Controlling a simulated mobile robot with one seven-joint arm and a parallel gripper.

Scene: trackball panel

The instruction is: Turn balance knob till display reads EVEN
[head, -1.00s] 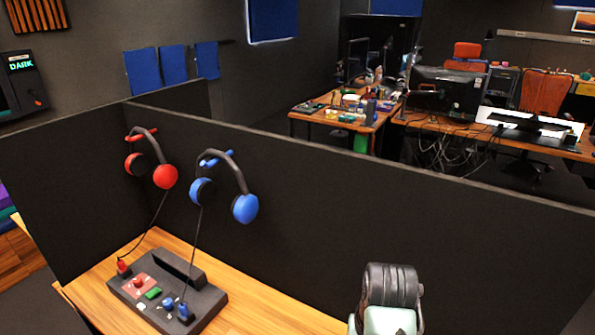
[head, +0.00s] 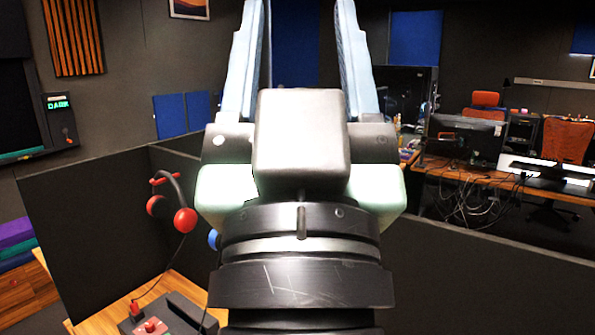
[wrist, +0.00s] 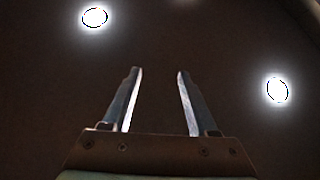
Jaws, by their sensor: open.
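A dark wall unit at the far left of the head view has a small display (head: 59,105) with green letters that seem to read DARK. Below it on the same unit is a small red-orange knob or lever (head: 66,133); its markings are too small to read. A desk console (head: 165,317) with red controls sits at the bottom, partly hidden by my arm. My gripper (head: 300,12) is raised upright in the middle of the view, open and empty, well right of the display. In the wrist view my gripper (wrist: 158,74) shows two spread fingers with nothing between them.
Dark partitions (head: 95,235) stand around the wooden desk. Red headphones (head: 183,220) hang on the partition left of my arm; the blue headphones (head: 213,239) are mostly hidden behind it. Cluttered desks with a monitor (head: 466,137) stand at the back right.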

